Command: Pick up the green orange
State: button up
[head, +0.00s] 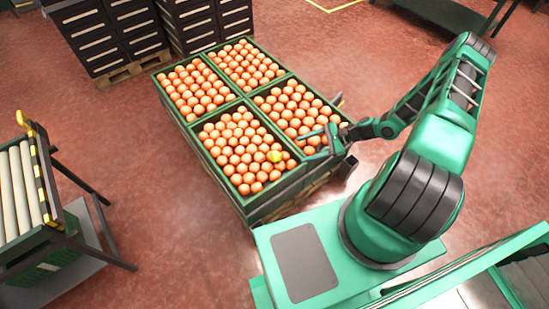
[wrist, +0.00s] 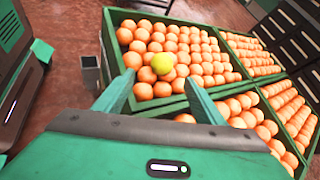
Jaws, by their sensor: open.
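The green orange (head: 275,156) looks yellow-green and lies on top of the oranges in the near crate (head: 241,202), toward that crate's right side. In the wrist view the green orange (wrist: 163,63) shows beyond and between my two fingers, apart from them. My gripper (head: 313,142) is open and empty, above the crates to the right of the green orange in the head view. In the wrist view my gripper (wrist: 160,92) has its green fingers spread wide, with orange fruit visible between them.
Several green crates full of oranges stand together on a pallet, with raised rims and dividers (wrist: 262,84) between them. Dark stacked crates (head: 107,35) stand behind. A roller conveyor (head: 20,190) is at the left. The red floor (head: 120,130) between them is clear.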

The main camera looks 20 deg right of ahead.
aim_at(280, 155)
jog(key=shift+w+a+f+m+t, duration=0.35)
jog(key=shift+a+f+m+t, duration=0.05)
jog(key=shift+a+f, duration=0.2)
jog(key=x, duration=1)
jog(key=shift+s+a+f, duration=0.1)
jog(key=shift+s+a, duration=0.05)
jog(key=shift+a, duration=0.1)
jog(key=shift+c, duration=0.4)
jog(key=c, duration=1.1)
